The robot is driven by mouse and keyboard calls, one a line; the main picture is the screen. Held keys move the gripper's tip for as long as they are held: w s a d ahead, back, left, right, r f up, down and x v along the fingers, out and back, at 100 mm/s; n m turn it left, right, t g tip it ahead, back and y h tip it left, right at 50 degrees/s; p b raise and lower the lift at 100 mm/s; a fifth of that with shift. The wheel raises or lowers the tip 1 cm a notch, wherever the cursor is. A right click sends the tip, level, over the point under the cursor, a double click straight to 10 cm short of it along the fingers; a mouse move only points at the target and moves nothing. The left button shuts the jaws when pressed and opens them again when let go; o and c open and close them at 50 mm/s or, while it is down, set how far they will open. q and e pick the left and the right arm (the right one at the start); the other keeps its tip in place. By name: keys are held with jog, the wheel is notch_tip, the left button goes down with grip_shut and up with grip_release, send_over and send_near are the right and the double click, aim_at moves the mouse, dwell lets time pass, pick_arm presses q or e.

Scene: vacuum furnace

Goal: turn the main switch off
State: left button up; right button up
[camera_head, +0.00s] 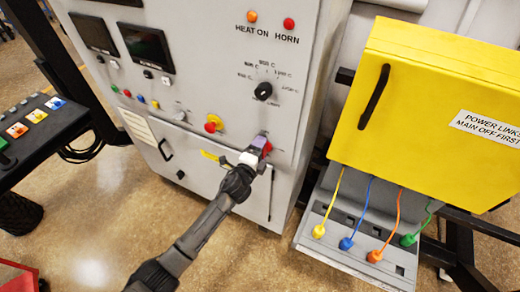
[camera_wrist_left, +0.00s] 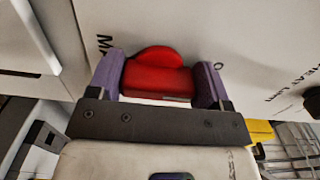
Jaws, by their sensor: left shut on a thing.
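The main switch is a red handle (camera_head: 260,145) low on the grey cabinet front in the head view. In the left wrist view the red handle (camera_wrist_left: 160,78) sits between two purple finger pads. My left gripper (camera_head: 256,150) is shut on it, with a pad on each side. The left wrist view shows my left gripper (camera_wrist_left: 160,88) from behind. The handle's label is mostly covered, so I cannot read the switch's position. My right gripper is not in view.
A red knob on a yellow base (camera_head: 213,123) is left of the switch. A black rotary selector (camera_head: 263,91) is above it. A yellow box (camera_head: 430,115) with colored cables stands to the right. A button console (camera_head: 35,125) is at the left.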

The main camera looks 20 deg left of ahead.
pick_arm(q)
jog(key=o, duration=0.9)
jog(key=shift+s, duration=0.3)
jog(key=s, duration=0.4)
jog(key=s+a, duration=0.1)
jog(key=s, duration=0.8)
jog(key=shift+s+a+b, duration=0.1)
jog(key=shift+a+b, duration=0.05)
jog(key=shift+b, duration=0.15)
